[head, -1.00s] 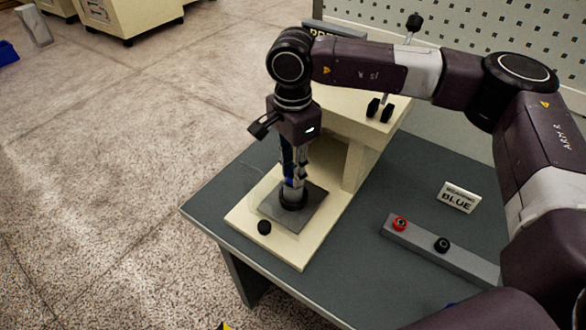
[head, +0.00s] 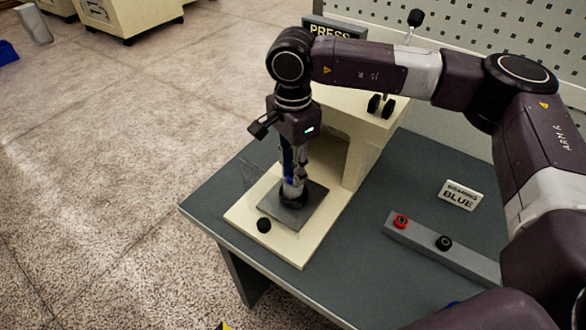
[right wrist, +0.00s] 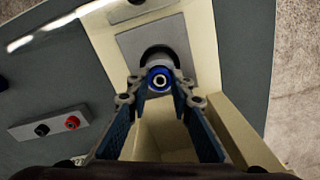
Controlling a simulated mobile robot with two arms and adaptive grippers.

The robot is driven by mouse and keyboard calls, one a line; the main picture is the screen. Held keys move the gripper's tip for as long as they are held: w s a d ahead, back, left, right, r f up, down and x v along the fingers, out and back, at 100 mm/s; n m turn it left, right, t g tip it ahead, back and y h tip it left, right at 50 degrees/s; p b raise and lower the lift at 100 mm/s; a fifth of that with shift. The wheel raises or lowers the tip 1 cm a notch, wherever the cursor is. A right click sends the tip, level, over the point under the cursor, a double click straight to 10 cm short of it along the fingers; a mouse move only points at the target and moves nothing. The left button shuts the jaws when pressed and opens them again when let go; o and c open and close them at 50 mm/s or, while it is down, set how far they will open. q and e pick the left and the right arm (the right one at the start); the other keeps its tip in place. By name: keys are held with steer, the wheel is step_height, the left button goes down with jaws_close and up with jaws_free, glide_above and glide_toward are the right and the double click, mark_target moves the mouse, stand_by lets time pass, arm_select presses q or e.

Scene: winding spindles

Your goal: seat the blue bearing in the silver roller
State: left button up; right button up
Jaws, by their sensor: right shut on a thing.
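My right gripper (head: 293,182) points straight down over the press's grey plate (head: 312,213). In the right wrist view it is shut on the blue bearing (right wrist: 159,78), a blue ring with a pale centre between the fingertips (right wrist: 158,86). A dark round holder (head: 293,200) stands on the plate right below the fingers. In the right wrist view a pale rounded edge shows just behind the bearing, within the dark holder (right wrist: 150,52); it may be the silver roller. I cannot tell whether bearing and roller touch. My left gripper is not in view.
The cream press (head: 362,150) rises behind the plate, with a lever topped by a black knob (head: 415,18). A black knob (head: 264,225) sits on its base. A grey rack (head: 470,257) holds a red bearing (head: 401,221) and a black one (head: 444,243). A "BLUE" sign (head: 460,195) stands behind.

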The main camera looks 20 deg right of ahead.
steer(key=o, duration=1)
steer(key=shift+r, duration=0.1)
step_height(320, 180, up, 12)
steer(key=shift+f, duration=0.1)
